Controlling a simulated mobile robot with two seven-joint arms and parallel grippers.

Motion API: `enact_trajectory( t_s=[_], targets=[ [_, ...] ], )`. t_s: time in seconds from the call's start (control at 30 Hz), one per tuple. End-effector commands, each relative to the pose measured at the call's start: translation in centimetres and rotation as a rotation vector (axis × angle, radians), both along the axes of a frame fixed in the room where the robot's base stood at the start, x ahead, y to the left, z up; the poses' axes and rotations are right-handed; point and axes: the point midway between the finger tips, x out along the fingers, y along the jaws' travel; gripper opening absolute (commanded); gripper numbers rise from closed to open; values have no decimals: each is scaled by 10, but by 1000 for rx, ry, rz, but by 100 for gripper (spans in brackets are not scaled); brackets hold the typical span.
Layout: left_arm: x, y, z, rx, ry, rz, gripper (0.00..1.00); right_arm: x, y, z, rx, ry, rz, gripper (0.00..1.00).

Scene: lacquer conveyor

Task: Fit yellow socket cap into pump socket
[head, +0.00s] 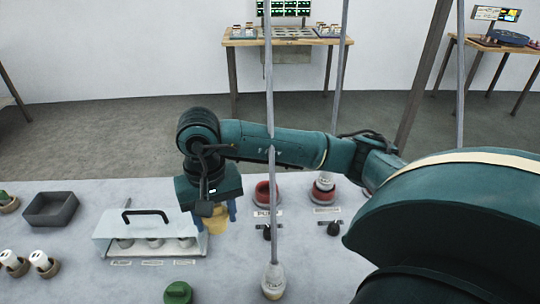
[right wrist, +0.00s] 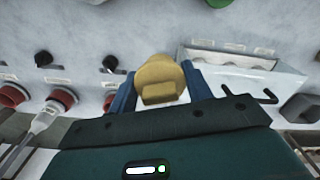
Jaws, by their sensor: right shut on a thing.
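The yellow socket cap (head: 215,222) is held between the blue fingers of my right gripper (head: 213,212), above the table beside the clear-lidded case. In the right wrist view the cap (right wrist: 160,75) sits between both fingers of the gripper (right wrist: 160,85), with its raised grip toward me. The pump socket (head: 266,190) is a red ring behind a label that seems to read PUMP, just right of the gripper and apart from the cap. A red socket (right wrist: 62,97) shows left of the gripper in the wrist view. My left gripper is not in view.
A second red socket (head: 323,195) with a white plug stands further right. Black knobs (head: 267,233) sit before the sockets. The case (head: 120,237) holds several round pieces. A green cap (head: 178,292), a white-based pole (head: 273,280) and a grey tray (head: 50,208) are nearby.

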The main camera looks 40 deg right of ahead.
Motion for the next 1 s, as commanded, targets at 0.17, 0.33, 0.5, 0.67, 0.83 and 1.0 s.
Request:
enact_trajectory(
  t_s=[0.17,0.33,0.5,0.67,0.83,1.0],
  targets=[
    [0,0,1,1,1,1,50,12,-19,-3,-3,8,-461,27],
    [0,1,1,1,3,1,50,23,-38,-7,-7,14,-911,27],
    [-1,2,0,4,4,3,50,33,-58,-9,-11,18,-1360,27],
    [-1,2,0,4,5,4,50,42,-77,-12,-17,20,-1781,27],
    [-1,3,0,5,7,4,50,50,-99,-14,-20,21,-2231,27],
    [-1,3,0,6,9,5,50,56,-122,-16,-24,19,-2680,27]
  ],
)
